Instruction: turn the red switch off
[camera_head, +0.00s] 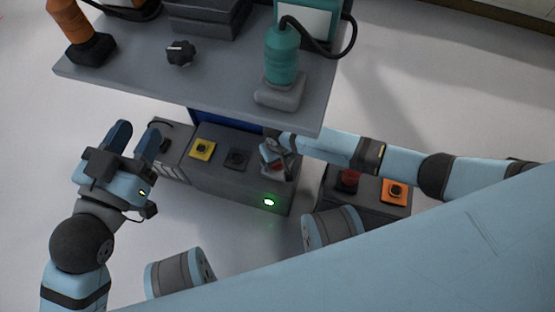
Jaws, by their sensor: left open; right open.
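A red switch (278,167) is on the right part of the long grey control box, partly hidden by my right gripper. Its lever position is too small to tell. My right gripper (275,155) is open, close over the switch; I cannot tell whether it touches it. My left gripper (135,138) is open and empty, left of the control box, its blue fingers pointing toward the table.
The control box also carries a yellow-plated button (203,148), a black switch (237,158) and a lit green lamp (269,202). A second box holds a red button (348,180) and an orange-plated button (396,190). A grey table (130,85) overhangs behind.

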